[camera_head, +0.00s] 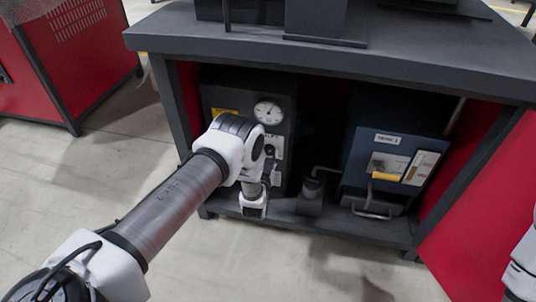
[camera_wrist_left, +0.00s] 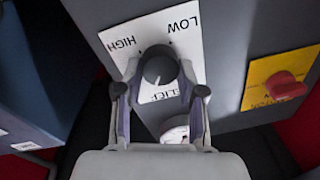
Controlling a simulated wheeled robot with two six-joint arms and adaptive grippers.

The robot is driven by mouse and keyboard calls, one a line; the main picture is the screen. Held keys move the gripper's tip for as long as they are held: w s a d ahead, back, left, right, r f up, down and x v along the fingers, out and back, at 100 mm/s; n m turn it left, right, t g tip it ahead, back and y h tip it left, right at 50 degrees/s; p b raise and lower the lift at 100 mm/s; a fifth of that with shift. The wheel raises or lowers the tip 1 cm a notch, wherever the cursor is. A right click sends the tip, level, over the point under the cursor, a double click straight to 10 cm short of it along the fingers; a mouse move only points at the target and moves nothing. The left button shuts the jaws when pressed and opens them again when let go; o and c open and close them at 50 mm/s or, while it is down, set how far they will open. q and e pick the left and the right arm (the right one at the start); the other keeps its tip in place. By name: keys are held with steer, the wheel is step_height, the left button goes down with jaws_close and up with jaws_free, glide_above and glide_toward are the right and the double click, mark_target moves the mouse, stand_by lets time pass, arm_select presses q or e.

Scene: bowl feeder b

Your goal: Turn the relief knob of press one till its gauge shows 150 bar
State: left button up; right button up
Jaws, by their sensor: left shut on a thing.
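The relief knob (camera_wrist_left: 158,66) is a dark round knob on a white plate marked HIGH and LOW, upside down in the left wrist view. My left gripper (camera_wrist_left: 160,78) is shut on it, one finger on each side. In the head view my left arm reaches to the front of press one (camera_head: 226,97), a dark box under the bench, and hides much of its lower front. Its white round gauge (camera_head: 268,112) faces out; the needle shows, but the scale is too small to read. The left wrist view shows part of the gauge (camera_wrist_left: 175,130) behind the gripper.
A yellow plate with a red knob (camera_wrist_left: 285,86) is beside the relief knob. A blue press (camera_head: 382,148) with a yellow handle stands to the right. The bench top (camera_head: 420,45) overhangs both, and a red door (camera_head: 485,220) stands open at right.

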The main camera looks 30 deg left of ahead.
arm_select(q)
steer(key=o, duration=1.1)
steer(key=shift+o, duration=0.2)
steer(key=v, duration=1.2)
